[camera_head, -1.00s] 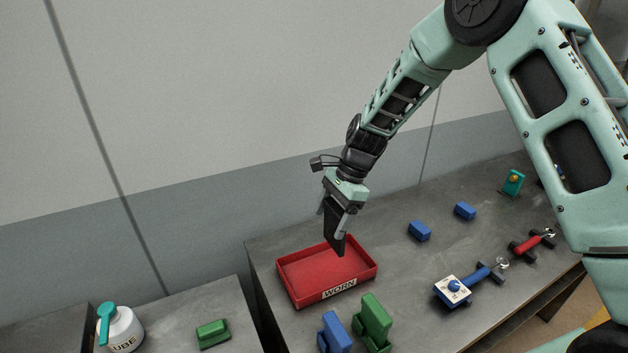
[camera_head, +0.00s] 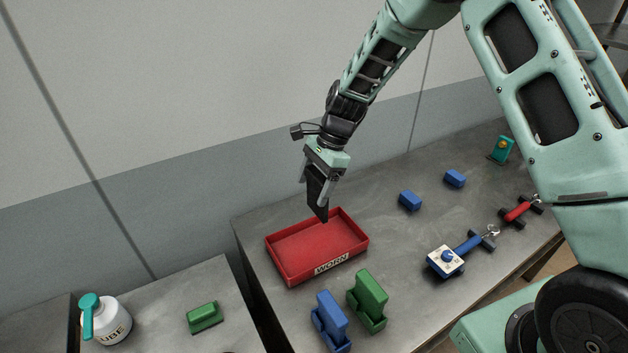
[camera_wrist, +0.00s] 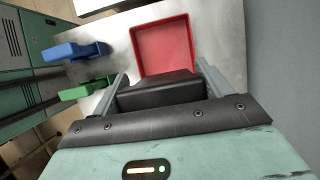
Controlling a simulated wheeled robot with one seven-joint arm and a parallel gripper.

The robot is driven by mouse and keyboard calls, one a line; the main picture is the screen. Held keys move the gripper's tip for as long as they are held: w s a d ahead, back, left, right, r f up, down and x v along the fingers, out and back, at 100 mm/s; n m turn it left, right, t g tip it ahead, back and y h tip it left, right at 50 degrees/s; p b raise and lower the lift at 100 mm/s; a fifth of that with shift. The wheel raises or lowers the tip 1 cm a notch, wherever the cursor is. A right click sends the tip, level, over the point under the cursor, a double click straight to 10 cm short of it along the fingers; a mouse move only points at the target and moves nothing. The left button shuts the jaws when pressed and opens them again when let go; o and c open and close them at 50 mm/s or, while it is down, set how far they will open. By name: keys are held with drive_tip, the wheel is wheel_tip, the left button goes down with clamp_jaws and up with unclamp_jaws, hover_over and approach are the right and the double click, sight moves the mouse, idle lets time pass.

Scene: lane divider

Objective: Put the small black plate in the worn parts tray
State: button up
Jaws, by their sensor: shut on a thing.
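My gripper (camera_head: 322,178) is shut on the small black plate (camera_head: 318,198), which hangs down from the fingers. In the wrist view the dark plate (camera_wrist: 160,92) spans the space between the two grey fingers. The worn parts tray (camera_head: 293,278) is red and shallow, with a label reading WORN on its front wall. It stands on the grey bench and looks empty. In the head view the plate's lower end overlaps the tray's back part. The wrist view shows the tray (camera_wrist: 162,48) just beyond the plate. I cannot tell the exact height between them.
Blue (camera_head: 330,318) and green (camera_head: 368,298) upright holders stand in front of the tray. A white bottle (camera_head: 108,325) and green block (camera_head: 204,317) are on the left bench.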

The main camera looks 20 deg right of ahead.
wheel_tip(320, 180, down, 13)
drive_tip(key=b, duration=0.7)
idle(0.3)
drive_tip(key=o, duration=1.1)
drive_tip(key=b+v, duration=0.4)
drive_tip(key=v, duration=1.3)
drive_tip(key=shift+r+b, duration=0.2)
drive_tip(key=shift+b, duration=0.15)
